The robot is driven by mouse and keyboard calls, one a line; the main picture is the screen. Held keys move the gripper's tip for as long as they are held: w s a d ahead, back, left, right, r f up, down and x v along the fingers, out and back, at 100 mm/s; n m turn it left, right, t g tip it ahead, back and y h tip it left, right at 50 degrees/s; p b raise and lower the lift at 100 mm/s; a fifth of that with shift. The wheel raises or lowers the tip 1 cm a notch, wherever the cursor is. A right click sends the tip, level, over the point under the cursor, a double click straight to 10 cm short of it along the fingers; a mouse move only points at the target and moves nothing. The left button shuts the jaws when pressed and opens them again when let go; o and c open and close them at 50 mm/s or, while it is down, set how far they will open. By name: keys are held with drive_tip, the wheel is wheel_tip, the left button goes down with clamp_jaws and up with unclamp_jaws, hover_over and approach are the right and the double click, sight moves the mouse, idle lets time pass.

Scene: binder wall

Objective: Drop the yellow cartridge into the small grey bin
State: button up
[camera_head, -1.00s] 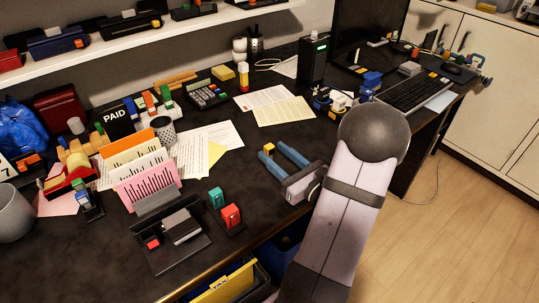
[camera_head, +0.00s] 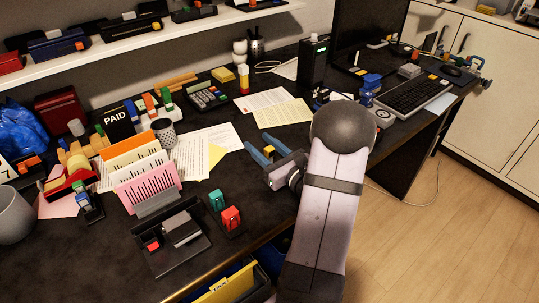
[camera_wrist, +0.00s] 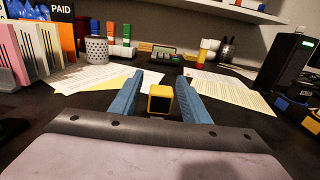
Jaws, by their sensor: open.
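The yellow cartridge (camera_head: 268,149) stands upright on the dark desk; it also shows in the wrist view (camera_wrist: 160,99), with a dark face in a yellow frame. My gripper (camera_head: 265,147) is open, with its blue fingers on either side of the cartridge. In the wrist view, gaps show between the cartridge and both fingers (camera_wrist: 160,82). The cartridge's lower part is hard to see. A round grey container (camera_head: 14,218), cut by the left edge, may be the small grey bin; I cannot tell for sure.
Papers (camera_head: 282,113) lie behind my gripper. Teal and red cartridges (camera_head: 231,217) stand in a holder to the front left. A card rack (camera_head: 148,187) and a mesh cup (camera_head: 164,132) stand to the left. The keyboard (camera_head: 413,95) is at the right.

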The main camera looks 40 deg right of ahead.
clamp_jaws()
drive_tip(key=shift+r, duration=0.15)
wheel_tip(320, 180, up, 10)
drive_tip(key=p, duration=0.1)
drive_tip(key=shift+p, duration=0.4)
idle(0.3)
